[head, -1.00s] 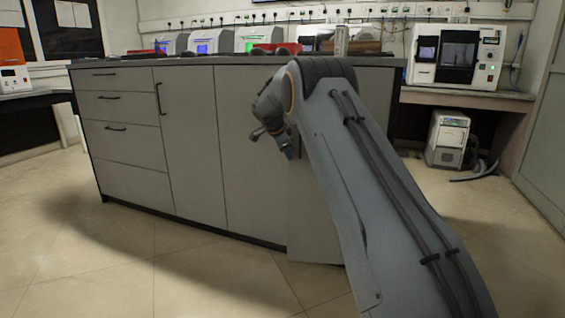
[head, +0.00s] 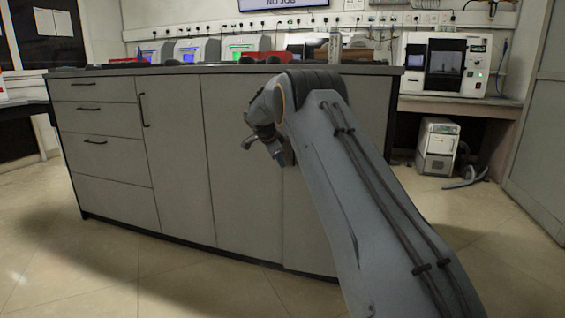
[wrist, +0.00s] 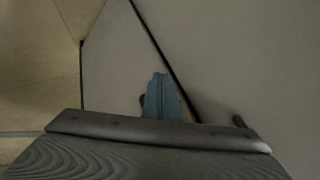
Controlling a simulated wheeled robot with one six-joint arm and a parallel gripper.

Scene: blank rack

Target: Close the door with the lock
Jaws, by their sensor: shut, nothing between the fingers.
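The grey cabinet door (head: 308,230) is at the right end of the cabinet front, largely hidden behind my arm. It looks nearly in line with the panel to its left, with a thin dark seam between them. I cannot make out the lock. My gripper (head: 280,158) is in front of this part of the cabinet. In the wrist view my gripper's bluish fingers (wrist: 161,97) are together and empty, close to the grey panels and beside a dark seam. Whether they touch a panel is unclear.
The cabinet's dark countertop (head: 200,70) runs above the doors and holds several machines behind. Drawers (head: 105,130) are on the left. A white machine (head: 443,64) stands on a side bench, with a small white unit (head: 438,145) beneath. The tiled floor in front is clear.

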